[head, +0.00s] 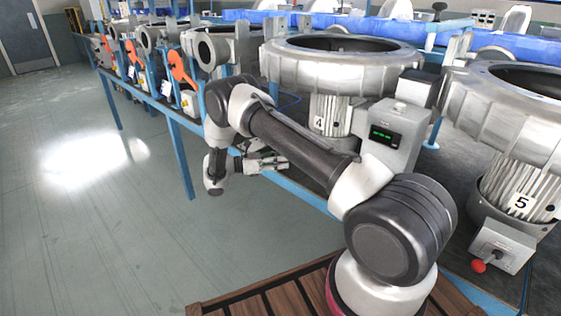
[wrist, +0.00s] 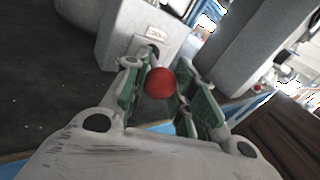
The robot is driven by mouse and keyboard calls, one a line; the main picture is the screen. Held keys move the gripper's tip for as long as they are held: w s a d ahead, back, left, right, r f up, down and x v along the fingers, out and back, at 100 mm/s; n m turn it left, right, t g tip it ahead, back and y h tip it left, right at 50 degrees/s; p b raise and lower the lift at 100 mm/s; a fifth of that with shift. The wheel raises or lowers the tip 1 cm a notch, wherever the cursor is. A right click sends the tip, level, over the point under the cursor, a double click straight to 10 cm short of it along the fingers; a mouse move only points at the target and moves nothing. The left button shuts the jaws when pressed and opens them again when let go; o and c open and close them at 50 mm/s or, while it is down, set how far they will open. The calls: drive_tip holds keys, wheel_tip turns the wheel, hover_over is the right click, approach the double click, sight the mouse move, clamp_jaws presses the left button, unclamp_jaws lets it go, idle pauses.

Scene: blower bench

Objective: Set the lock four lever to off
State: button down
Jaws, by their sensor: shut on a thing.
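My gripper (head: 276,162) reaches out low in front of the bench edge, near the blower marked 4 (head: 330,115). In the wrist view my gripper's green-padded fingers (wrist: 160,90) are closed around the red ball knob (wrist: 160,83) of a lever. The lever comes out of the front of a grey lock box (wrist: 125,38) with a small white label. The label is too small to read, and most of the lever's shaft is hidden. In the head view my arm hides this lever and its box.
The blower marked 5 (head: 520,205) stands at the right, with a red-knobbed lever (head: 478,266) on its own box. A box with a green display (head: 385,135) stands beside blower four. Orange handles (head: 180,70) line the bench's left part. Open floor (head: 90,230) lies left.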

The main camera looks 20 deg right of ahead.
idle(0.4)
drive_tip(key=c, duration=1.1)
unclamp_jaws()
drive_tip(key=shift+w+a, duration=0.1)
drive_tip(key=v, duration=1.1)
drive_tip(key=shift+w+a, duration=0.2)
drive_tip(key=shift+a, duration=0.15)
